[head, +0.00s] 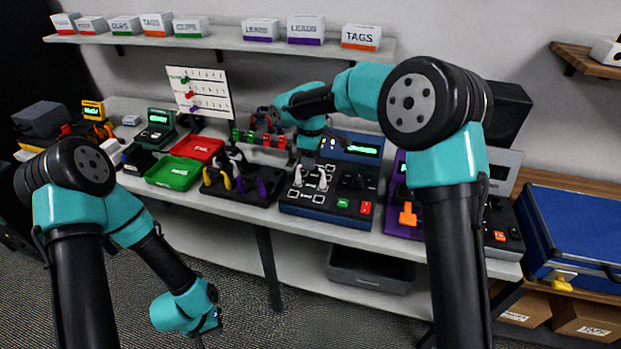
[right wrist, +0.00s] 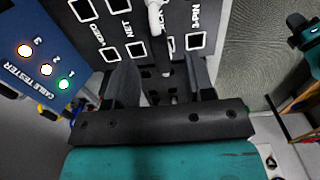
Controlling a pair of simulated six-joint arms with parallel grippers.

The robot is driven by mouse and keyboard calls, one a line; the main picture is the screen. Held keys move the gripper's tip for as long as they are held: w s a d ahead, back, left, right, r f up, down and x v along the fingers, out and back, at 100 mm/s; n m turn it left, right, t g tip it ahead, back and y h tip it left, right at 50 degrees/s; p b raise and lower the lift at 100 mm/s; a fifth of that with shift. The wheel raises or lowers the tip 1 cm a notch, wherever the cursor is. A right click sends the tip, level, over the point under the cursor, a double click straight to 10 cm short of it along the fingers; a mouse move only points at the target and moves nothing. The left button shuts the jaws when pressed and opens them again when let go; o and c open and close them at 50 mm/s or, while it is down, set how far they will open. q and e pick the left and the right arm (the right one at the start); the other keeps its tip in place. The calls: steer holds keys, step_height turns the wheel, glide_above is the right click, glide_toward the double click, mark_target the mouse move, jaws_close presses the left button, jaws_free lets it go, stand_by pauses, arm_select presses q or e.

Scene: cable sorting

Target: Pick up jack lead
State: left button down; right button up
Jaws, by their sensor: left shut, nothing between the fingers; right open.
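A white lead (right wrist: 155,16) stands at the socket panel in the right wrist view and runs down toward the gap between my right fingers. Its lower end is hard to make out. My right gripper (right wrist: 163,80) is open over the panel, with one dark finger on each side of a socket column. In the head view two white plugs (head: 322,180) stand on the blue cable tester (head: 318,204); I cannot tell which is the jack lead. My left gripper (head: 203,338) is low in front of the bench, shut and empty, partly cut off by the frame's edge.
Red (head: 198,147) and green (head: 172,174) trays lie left of the tester. A dark rack (head: 222,190) with yellow and purple-tipped leads stands between them and the tester. A purple unit (head: 398,217) stands on the right. A blue case (head: 575,232) lies far right.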

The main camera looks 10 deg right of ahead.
steer(key=shift+a+f, duration=0.1)
steer(key=shift+f, duration=2.5)
jaws_close()
